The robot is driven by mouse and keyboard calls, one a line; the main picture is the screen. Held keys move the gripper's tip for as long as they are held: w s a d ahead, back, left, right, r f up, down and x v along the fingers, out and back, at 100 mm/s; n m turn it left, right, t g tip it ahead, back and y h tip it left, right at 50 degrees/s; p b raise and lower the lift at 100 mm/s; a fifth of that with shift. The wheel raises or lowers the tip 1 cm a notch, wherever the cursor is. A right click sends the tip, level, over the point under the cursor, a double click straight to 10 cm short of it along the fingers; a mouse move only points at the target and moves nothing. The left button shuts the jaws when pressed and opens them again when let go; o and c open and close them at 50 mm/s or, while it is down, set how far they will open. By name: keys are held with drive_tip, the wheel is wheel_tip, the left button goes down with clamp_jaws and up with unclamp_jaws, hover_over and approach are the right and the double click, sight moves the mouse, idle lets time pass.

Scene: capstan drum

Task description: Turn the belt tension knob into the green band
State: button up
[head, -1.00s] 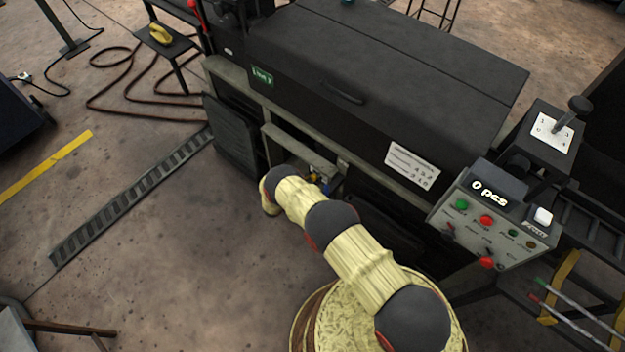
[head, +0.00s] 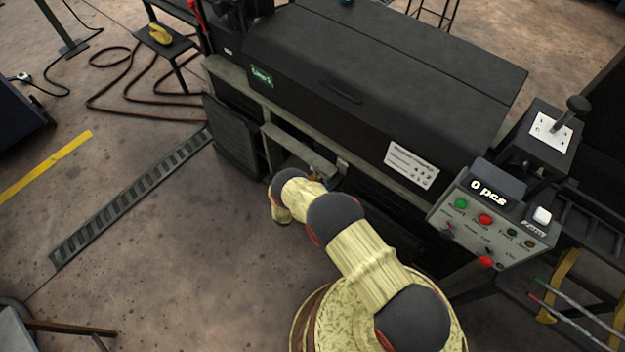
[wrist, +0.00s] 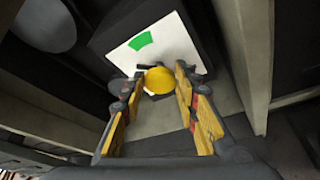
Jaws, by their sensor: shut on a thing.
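The yellow round knob (wrist: 159,80) shows in the middle of the wrist view, in front of a white dial plate (wrist: 172,51). The green band (wrist: 141,40) is a short patch on the plate, above and slightly left of the knob. My gripper (wrist: 157,84) has a finger on each side of the knob and is shut on it. A small dark piece by the knob's upper left may be its pointer; I cannot tell its exact reading.
The black machine cover (head: 370,75) lies above the bay, with pale frame bars close around the gripper in the wrist view. A control box (head: 495,225) stands at the right. A black panel (head: 236,138) is left of the bay.

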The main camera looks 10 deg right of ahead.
drive_tip(key=shift+s+d+f+m+t, duration=0.15)
drive_tip(key=shift+m+t, duration=0.5)
drive_tip(key=shift+m, duration=0.6)
drive_tip(key=shift+f+m+t, duration=0.1)
drive_tip(key=shift+m+t, duration=0.6)
drive_tip(key=shift+m, duration=0.5)
drive_tip(key=shift+s+d+f+m+t, duration=0.15)
drive_tip(key=shift+m+t, duration=0.5)
drive_tip(key=shift+m, duration=0.6)
drive_tip(key=o, duration=1.1)
drive_tip(key=shift+w+a, duration=0.1)
drive_tip(key=v, duration=1.2)
drive_tip(key=shift+r, duration=0.1)
